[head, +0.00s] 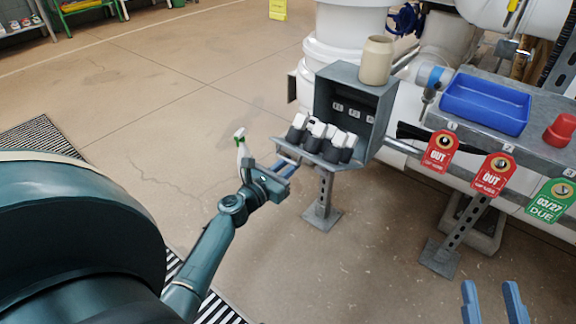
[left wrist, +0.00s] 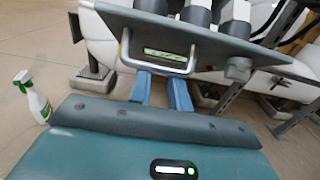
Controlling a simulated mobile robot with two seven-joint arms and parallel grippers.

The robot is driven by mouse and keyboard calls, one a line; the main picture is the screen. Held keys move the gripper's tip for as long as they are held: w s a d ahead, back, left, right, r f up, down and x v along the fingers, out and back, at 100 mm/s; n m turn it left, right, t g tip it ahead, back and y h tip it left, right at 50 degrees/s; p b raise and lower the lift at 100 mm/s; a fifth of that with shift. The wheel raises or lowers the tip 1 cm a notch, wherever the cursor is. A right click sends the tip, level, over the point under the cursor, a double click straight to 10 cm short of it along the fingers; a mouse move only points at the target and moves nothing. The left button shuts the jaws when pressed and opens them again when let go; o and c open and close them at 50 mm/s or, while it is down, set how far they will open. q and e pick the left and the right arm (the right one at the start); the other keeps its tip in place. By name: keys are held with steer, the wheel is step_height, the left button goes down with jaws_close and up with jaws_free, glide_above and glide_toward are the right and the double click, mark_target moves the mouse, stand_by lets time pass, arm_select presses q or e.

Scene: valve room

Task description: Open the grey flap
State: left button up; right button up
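The grey flap (head: 291,150) hangs folded out, roughly level, from the lower front of a grey box (head: 350,80) on a post. Its face shows in the left wrist view (left wrist: 225,45), with a pale U-shaped handle (left wrist: 125,50) and a green-lit label. My left gripper (head: 292,166) is at the flap's front edge. In the left wrist view its two blue fingers (left wrist: 160,82) are apart, with tips close to the handle bar; whether they touch it I cannot tell. My right gripper (head: 493,290) is open and empty at the lower right.
Several dark cylinders with white tops (head: 320,135) stand at the flap. A beige jar (head: 376,60) is on the box. A blue tray (head: 485,103) and red item (head: 561,130) sit on the bench, tags hanging below. A spray bottle (head: 241,150) is behind the left gripper.

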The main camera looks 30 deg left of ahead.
arm_select(q)
steer(key=o, duration=0.6)
steer(key=shift+a+r, duration=0.15)
steer(key=shift+a, duration=0.15)
steer(key=o, duration=0.7)
arm_select(e)
steer(key=shift+f, duration=0.3)
arm_select(q)
steer(key=shift+s, duration=0.1)
